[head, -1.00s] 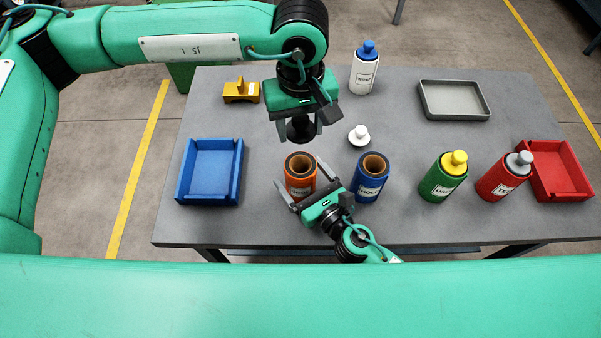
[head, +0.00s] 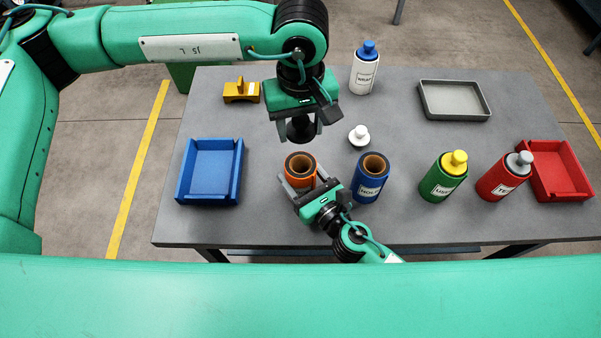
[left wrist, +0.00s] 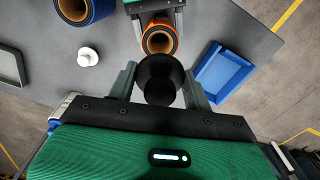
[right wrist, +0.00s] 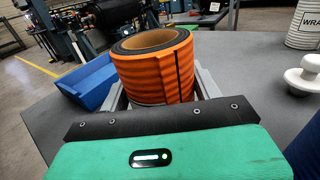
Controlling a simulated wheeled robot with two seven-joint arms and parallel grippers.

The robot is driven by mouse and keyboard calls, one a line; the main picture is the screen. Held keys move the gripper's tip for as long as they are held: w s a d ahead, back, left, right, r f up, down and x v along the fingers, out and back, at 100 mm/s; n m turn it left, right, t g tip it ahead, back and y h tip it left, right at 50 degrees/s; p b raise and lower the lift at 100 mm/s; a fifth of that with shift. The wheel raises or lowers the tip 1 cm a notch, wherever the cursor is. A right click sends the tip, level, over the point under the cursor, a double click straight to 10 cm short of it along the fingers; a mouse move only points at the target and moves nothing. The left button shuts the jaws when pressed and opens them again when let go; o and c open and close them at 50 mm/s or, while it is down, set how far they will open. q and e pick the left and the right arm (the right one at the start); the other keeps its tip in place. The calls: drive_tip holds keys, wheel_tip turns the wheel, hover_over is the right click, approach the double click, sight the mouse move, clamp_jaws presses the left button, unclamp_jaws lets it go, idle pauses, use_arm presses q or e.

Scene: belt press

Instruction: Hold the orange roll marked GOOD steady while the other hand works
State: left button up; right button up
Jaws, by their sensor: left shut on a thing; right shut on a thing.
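The orange roll (head: 292,184) stands upright on the table with an open brown core and a black rim. Its label does not show now. In the right wrist view the orange roll (right wrist: 150,75) has a dark vertical slit down its side. My right gripper (head: 304,187) is shut around the roll from the front right, with one finger on each side. My left gripper (head: 297,128) is shut on a black knob-like plug (head: 300,131). It holds the plug above and just behind the roll; the left wrist view also shows the plug (left wrist: 160,78).
A blue roll (head: 369,187) stands close to the right of the orange one. A white knob (head: 359,135), a blue tray (head: 210,172), green (head: 440,181) and red (head: 500,181) bottles, a white bottle (head: 364,75), a grey tray (head: 455,101), a yellow block (head: 241,92) and a red tray (head: 560,171) stand around.

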idle(0.4)
use_arm(q)
drive_tip(key=m, duration=0.3)
drive_tip(key=f+m, duration=0.1)
drive_tip(key=m, duration=0.1)
drive_tip(key=shift+m, duration=0.4)
hover_over(298, 157)
drive_tip(key=s, duration=0.2)
wheel_tip(298, 157, down, 7)
drive_tip(key=shift+d, duration=0.3)
drive_tip(key=shift+s+f, duration=0.1)
drive_tip(key=shift+f, duration=1.1)
idle(1.9)
drive_tip(key=o, duration=1)
drive_tip(key=shift+f, duration=0.1)
drive_tip(key=shift+o, duration=0.2)
drive_tip(key=shift+a, duration=0.1)
drive_tip(key=shift+a+f, duration=0.1)
drive_tip(key=shift+a, duration=0.05)
